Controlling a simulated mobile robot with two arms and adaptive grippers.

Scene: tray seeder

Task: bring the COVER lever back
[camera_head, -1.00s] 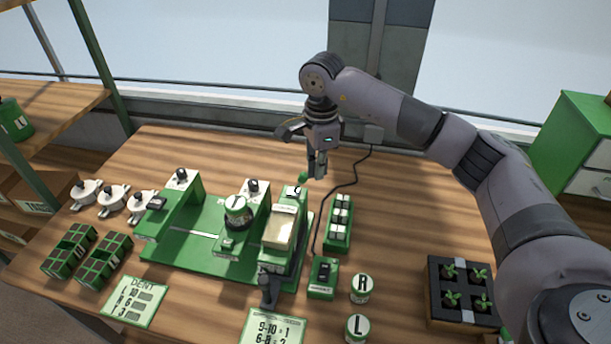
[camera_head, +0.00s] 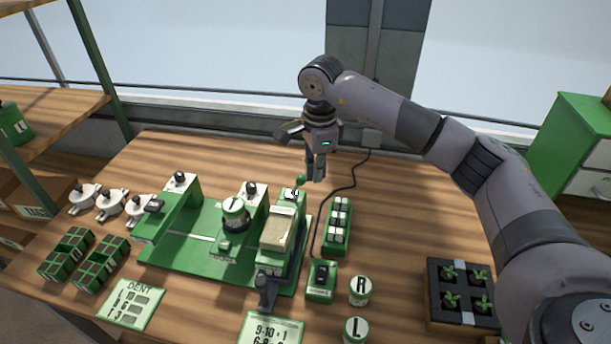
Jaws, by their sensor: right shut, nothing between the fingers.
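The green tray seeder (camera_head: 185,252) stands on the wooden table. A small lever with a green ball knob (camera_head: 300,180) sticks up at the back of its right-hand station, beside a black-and-white label too small to read; I cannot confirm that it is the COVER lever. My right gripper (camera_head: 317,177) points down just right of this knob, with its fingers shut and empty. I cannot tell whether they touch the knob. A black handle (camera_head: 265,290) is at the front of the same station, below a tan-filled hopper (camera_head: 278,231). My left gripper is not in view.
A green switch block (camera_head: 337,225) and a cabled control box (camera_head: 321,281) stand right of the seeder. A seedling tray (camera_head: 432,312) is at right. The table behind the switch block is mostly clear.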

